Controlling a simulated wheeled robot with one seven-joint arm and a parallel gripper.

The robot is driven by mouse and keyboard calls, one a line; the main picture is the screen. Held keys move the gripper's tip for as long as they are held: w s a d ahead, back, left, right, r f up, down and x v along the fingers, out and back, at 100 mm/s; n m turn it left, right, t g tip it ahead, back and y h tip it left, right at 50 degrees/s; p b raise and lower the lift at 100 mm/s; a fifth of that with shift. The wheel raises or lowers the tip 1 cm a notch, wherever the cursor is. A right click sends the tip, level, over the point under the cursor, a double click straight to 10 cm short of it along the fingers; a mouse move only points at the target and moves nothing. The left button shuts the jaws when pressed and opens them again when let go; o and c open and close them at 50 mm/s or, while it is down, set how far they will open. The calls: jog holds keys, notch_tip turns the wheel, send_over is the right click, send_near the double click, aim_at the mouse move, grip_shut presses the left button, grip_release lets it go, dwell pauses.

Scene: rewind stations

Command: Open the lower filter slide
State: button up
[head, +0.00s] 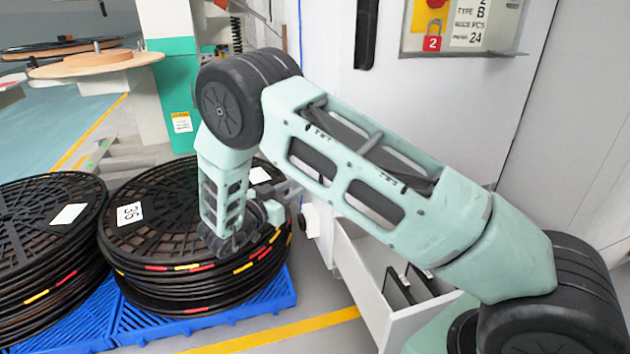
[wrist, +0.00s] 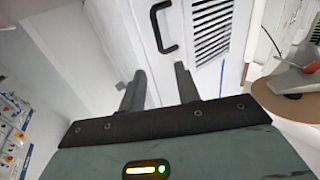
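A white drawer-like slide (head: 368,297) sticks out of the white cabinet low in the head view, with dark upright panels (head: 408,287) inside. I cannot tell for sure whether it is the lower filter slide; my arm hides part of it. My gripper (head: 292,196) is left of and above this slide, beside the cabinet and over the reel stack. In the wrist view my gripper (wrist: 161,88) has its two fingers apart with nothing between them. Beyond them is a pale panel with a black handle (wrist: 165,28) beside dark vent slats (wrist: 211,30), apart from the fingers.
Stacks of black reels (head: 190,230) stand on blue pallets (head: 240,312) at the left. The cabinet (head: 440,100) fills the right, with a red lock (head: 432,43) on its panel. A wooden disc (head: 95,63) is behind. Grey floor with a yellow line (head: 285,332) lies in front.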

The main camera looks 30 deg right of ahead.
jog(key=b+x, duration=0.3)
jog(key=x, duration=0.7)
jog(key=shift+d, duration=0.15)
grip_shut()
